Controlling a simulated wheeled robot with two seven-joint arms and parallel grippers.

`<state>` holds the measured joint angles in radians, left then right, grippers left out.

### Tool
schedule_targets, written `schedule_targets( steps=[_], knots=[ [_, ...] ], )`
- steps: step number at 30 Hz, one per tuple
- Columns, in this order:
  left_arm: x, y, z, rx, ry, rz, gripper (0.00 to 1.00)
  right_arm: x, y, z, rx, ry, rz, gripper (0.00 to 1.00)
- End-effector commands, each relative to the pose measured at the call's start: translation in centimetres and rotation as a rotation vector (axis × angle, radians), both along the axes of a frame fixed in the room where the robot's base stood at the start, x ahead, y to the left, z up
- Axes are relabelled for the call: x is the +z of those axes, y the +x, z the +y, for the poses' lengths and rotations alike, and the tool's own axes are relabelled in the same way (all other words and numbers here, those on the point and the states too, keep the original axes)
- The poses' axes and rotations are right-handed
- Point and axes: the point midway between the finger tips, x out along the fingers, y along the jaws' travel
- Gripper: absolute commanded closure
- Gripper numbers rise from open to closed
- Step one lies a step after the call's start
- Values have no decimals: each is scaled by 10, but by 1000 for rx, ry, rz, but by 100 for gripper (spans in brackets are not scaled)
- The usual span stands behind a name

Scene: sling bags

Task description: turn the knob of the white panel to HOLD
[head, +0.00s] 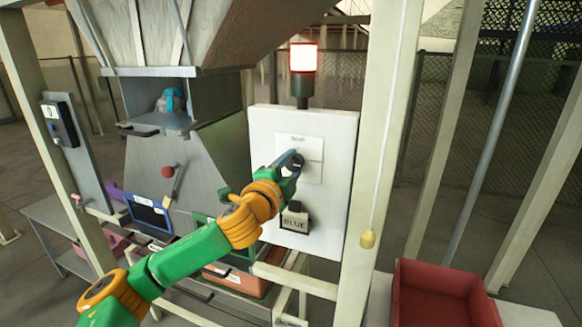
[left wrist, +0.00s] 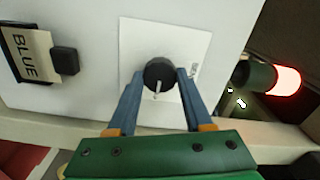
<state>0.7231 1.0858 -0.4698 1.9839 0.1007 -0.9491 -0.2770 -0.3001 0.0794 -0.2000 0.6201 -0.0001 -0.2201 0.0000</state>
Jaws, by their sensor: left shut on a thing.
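The white panel (head: 315,126) stands upright in the middle of the head view. Its round black knob (left wrist: 158,75) sits on a white label plate (left wrist: 190,45) and has a pale pointer line. The plate's lettering is too small to read. My left gripper (head: 296,160) reaches the panel from the lower left. In the left wrist view its two blue fingers (left wrist: 160,84) are shut on the knob, one on each side. In the head view the knob is partly hidden by the fingers. My right gripper is not in view.
A lit red lamp (head: 303,58) stands on top of the panel. A card reading BLUE (head: 295,222) hangs in a black holder below the knob. A pull cord with a yellow handle (head: 368,238) hangs at right. A red bin (head: 445,290) stands lower right.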

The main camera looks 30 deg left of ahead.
Motion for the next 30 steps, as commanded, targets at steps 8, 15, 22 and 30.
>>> schedule_targets(
  steps=[8, 15, 22, 30],
  knots=[
    [3, 0, 1, 2, 5, -7, 44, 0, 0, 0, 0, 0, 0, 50],
    [2, 0, 0, 1, 2, -4, 19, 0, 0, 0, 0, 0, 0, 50],
    [-3, -11, -2, 0, 3, -4, 19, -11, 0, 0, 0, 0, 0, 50],
    [-4, -61, -14, 1, 4, -4, 19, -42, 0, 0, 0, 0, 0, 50]
  ],
)
